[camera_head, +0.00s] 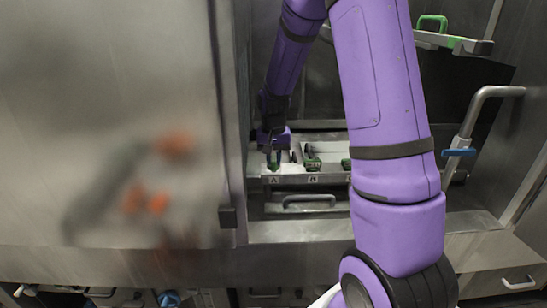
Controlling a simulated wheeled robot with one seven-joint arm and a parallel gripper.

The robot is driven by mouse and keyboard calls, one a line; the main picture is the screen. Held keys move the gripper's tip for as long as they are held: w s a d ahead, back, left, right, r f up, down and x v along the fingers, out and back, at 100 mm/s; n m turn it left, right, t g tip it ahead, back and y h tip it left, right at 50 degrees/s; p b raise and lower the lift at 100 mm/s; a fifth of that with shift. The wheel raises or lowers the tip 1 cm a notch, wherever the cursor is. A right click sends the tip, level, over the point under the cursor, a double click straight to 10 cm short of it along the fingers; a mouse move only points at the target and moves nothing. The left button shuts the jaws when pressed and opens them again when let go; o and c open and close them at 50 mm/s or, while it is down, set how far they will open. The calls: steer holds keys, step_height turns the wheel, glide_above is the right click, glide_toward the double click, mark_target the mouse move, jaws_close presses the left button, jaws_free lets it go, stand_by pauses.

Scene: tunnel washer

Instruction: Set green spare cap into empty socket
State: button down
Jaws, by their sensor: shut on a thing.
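My gripper (273,152) is small in the camera_head view, at the left end of a pale socket panel (329,152) inside the open bay. It points down and is shut on the green spare cap (273,163), which shows as a small green piece below it. The cap is just above or at the position with the left label; I cannot tell whether it touches the panel. A dark green cap (312,162) sits at the middle position. Another green piece (346,163) shows to its right, partly hidden by my purple arm. The empty socket itself cannot be made out.
A steel door (110,120) closes off the left side, its edge close to my gripper. A drawer handle (308,200) is below the panel. At right are a shelf with a green handle (432,20) and a bent bar handle (480,100) with a blue grip.

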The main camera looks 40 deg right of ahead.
steer(key=shift+f, duration=0.55)
steer(key=shift+f, duration=0.2)
stand_by(0.8)
steer(key=c, duration=1)
jaws_free()
